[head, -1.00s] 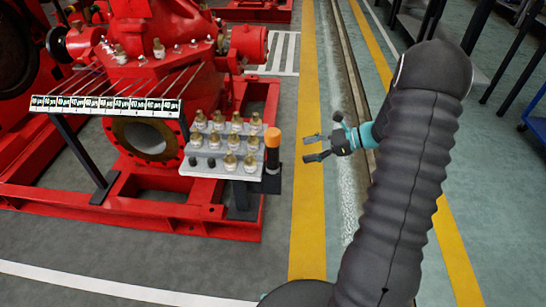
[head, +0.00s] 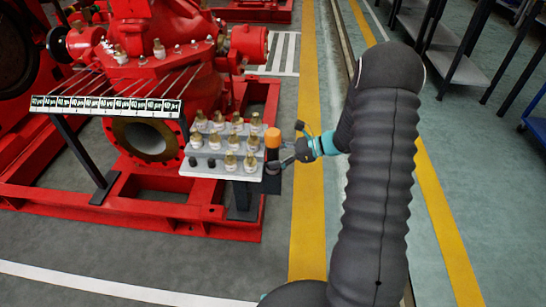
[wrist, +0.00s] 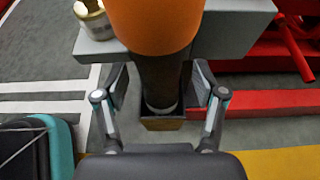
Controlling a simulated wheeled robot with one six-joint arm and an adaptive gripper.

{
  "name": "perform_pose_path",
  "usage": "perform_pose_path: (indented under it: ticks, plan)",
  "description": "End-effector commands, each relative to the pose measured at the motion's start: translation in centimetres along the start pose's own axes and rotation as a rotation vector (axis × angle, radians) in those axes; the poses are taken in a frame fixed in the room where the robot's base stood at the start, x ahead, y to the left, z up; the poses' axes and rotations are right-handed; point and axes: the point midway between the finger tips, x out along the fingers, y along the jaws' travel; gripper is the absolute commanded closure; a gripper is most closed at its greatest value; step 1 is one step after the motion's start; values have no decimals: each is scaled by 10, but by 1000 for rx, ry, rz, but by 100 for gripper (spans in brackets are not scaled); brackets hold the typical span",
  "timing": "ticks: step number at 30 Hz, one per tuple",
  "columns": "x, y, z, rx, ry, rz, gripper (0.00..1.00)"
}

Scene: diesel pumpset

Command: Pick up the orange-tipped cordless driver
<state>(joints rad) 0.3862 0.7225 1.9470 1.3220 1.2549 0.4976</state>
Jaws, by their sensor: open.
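The orange-tipped driver (head: 272,144) stands upright at the right end of the grey stepped rack, its orange end up and its dark body below. In the wrist view its orange end (wrist: 155,25) fills the top middle, and its dark shaft goes down into a small dark holder (wrist: 163,122). My gripper (head: 287,154) is open, just right of the driver in the head view. In the wrist view its two fingers (wrist: 160,90) stand on either side of the dark body, with a gap showing on the left; contact on the right is hard to tell.
The grey stepped rack (head: 200,168) holds several brass fittings (head: 231,161) beside the driver. A red pump (head: 160,80) on a red frame (head: 150,222) stands behind it. The floor right of the rack, with a yellow line (head: 308,230), is clear.

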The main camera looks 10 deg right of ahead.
Motion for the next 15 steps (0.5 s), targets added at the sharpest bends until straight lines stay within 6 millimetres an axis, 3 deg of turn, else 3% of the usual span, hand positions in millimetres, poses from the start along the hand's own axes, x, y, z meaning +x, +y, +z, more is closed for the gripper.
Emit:
perform_pose_path:
  ticks: [5,13,15]
  plan:
    - [0,0,0,0,0,-1,30]
    - [0,0,0,0,0,-1,95]
    - [0,0,0,0,0,-1,100]
